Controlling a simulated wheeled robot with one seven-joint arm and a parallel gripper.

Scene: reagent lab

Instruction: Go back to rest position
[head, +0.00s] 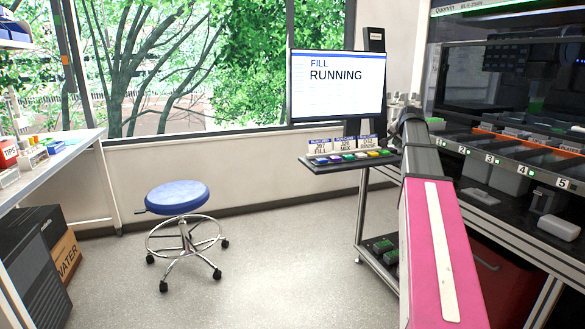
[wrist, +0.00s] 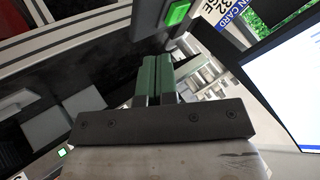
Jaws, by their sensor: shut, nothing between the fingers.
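My gripper (wrist: 166,78) shows in the wrist view as two green fingers side by side, shut with nothing between them. In the head view my pink arm reaches forward between the small button stand and the machine on the right; the gripper itself cannot be made out there. In the wrist view the fingers are near a green button or light on a dark part at the top, and I cannot tell whether they touch anything. A monitor (head: 336,84) reads "FILL RUNNING"; its edge also shows at the right of the wrist view (wrist: 290,85).
A shelf with coloured buttons (head: 348,158) and label cards stands left of my arm. The lab machine with numbered bays (head: 490,158) is close on the right. A blue stool (head: 178,196) stands on open floor at left. A white bench (head: 60,160) is at far left.

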